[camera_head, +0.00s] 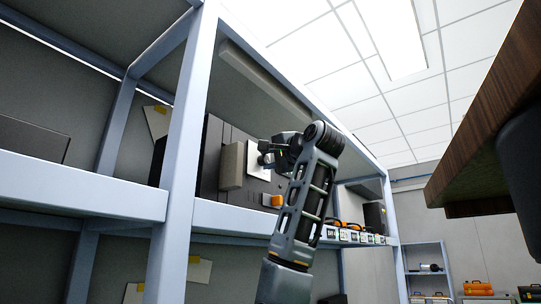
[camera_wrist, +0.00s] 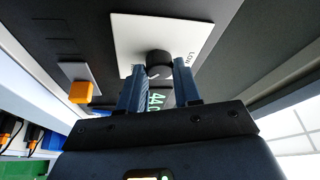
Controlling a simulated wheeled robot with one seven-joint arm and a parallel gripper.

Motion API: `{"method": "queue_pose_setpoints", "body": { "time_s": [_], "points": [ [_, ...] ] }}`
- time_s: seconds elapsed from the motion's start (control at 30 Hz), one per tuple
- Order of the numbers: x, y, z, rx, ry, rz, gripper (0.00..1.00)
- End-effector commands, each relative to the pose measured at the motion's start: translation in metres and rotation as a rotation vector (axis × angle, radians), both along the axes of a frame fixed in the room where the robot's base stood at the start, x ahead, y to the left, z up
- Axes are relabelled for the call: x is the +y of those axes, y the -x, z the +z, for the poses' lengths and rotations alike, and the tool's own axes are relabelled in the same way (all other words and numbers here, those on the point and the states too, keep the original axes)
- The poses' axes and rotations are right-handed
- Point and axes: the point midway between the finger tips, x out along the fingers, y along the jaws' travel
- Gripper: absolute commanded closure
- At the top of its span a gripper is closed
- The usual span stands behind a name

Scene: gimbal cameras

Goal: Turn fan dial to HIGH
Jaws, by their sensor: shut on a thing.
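The fan dial is a round black knob (camera_wrist: 158,60) with a light pointer line, set on a white square plate (camera_wrist: 128,32). In the head view the plate (camera_head: 257,168) shows on the front of a dark cabinet, partly behind my gripper (camera_head: 266,154). My gripper (camera_wrist: 159,66) has one blue-grey finger on each side of the knob and is shut on it. Lettering that seems to read LOW lies at the plate's right edge. Green lettering below the knob is partly hidden by the fingers. I cannot tell the exact setting the pointer marks.
An orange switch (camera_wrist: 81,92) sits on a small plate left of the dial; it also shows in the head view (camera_head: 272,200). A grey box (camera_head: 232,165) juts out beside the dial. A shelf post (camera_head: 186,130) stands to the left. A wooden tabletop (camera_head: 490,110) hangs at the right.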

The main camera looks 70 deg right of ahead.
Motion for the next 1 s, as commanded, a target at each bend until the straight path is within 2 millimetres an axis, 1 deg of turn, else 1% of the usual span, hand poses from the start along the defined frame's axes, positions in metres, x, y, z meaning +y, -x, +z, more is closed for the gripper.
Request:
{"method": "queue_pose_setpoints", "body": {
  "time_s": [0.1, 0.3, 0.77, 0.8, 1.0],
  "points": [
    [0.0, -0.0001, 0.0013, -0.012, -0.051, 0.001, 0.97],
    [-0.0002, 0.0001, 0.0006, -0.023, -0.1, 0.0, 0.97],
    [-0.0008, 0.0005, -0.0001, -0.025, -0.113, -0.002, 0.97],
    [-0.0009, 0.0006, -0.0001, -0.025, -0.113, -0.002, 0.66],
    [-0.0004, 0.0003, 0.0003, -0.026, -0.111, -0.002, 0.47]
  ]
}}
